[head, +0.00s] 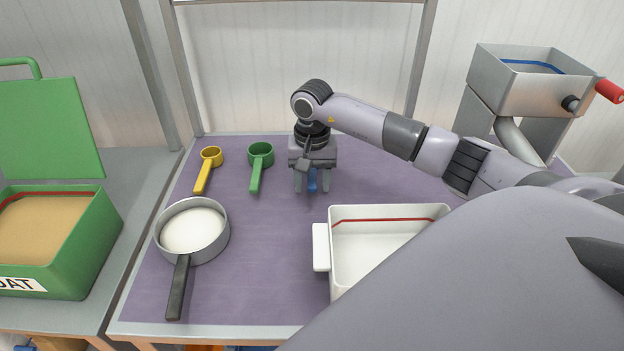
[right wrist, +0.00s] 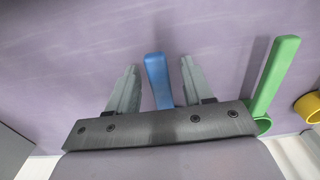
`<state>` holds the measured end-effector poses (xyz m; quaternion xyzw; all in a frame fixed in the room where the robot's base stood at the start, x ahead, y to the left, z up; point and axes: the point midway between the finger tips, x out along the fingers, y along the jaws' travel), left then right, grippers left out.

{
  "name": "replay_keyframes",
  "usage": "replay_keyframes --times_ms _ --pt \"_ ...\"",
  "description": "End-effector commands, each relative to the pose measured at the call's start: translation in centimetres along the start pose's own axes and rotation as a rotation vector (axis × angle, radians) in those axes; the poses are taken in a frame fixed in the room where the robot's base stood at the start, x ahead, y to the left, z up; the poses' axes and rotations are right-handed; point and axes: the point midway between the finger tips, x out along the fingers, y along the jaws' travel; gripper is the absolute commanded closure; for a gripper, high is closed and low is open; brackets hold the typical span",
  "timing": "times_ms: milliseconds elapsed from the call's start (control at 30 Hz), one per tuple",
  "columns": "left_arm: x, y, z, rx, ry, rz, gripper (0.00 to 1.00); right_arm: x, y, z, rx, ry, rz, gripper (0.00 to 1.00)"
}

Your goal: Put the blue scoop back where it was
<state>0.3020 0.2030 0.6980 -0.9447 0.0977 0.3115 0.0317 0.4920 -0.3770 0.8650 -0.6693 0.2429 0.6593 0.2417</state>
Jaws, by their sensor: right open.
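The blue scoop (head: 312,181) is on the purple mat at the back of the table, to the right of the green scoop. Only its handle shows; my right gripper hides the rest. My right gripper (head: 312,188) is over it, fingers pointing down. In the right wrist view the blue scoop's handle (right wrist: 158,80) stands between the two fingers of my right gripper (right wrist: 157,78), with a gap on each side. The right gripper is open. My left gripper is not in view.
A green scoop (head: 256,177) and a yellow scoop (head: 203,178) lie to the left. A pan of white contents (head: 180,262) and a white bin (head: 321,247) stand nearer. A green box (head: 70,268) is at far left, a metal hopper (head: 520,92) at back right.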

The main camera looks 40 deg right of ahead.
Motion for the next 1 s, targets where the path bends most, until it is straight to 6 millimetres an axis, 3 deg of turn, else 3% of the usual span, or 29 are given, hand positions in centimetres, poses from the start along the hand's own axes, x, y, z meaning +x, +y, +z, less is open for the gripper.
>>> replay_keyframes --times_ms 167,500,633,800,1000 --pt "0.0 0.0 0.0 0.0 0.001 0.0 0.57 -1.4 0.0 -0.1 0.0 0.004 -0.002 0.49" --pt "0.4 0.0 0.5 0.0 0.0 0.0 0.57 -8.6 0.0 -0.1 0.0 0.005 -0.003 0.49" --pt "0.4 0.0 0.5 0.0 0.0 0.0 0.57 -10.6 0.0 -0.1 0.0 0.003 -0.002 0.49" --pt "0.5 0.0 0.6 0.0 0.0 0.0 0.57 -12.0 0.0 -0.1 0.001 0.001 -0.001 0.49" --pt "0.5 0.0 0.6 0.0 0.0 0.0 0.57 -12.2 0.0 0.0 0.001 0.0 0.0 0.49"
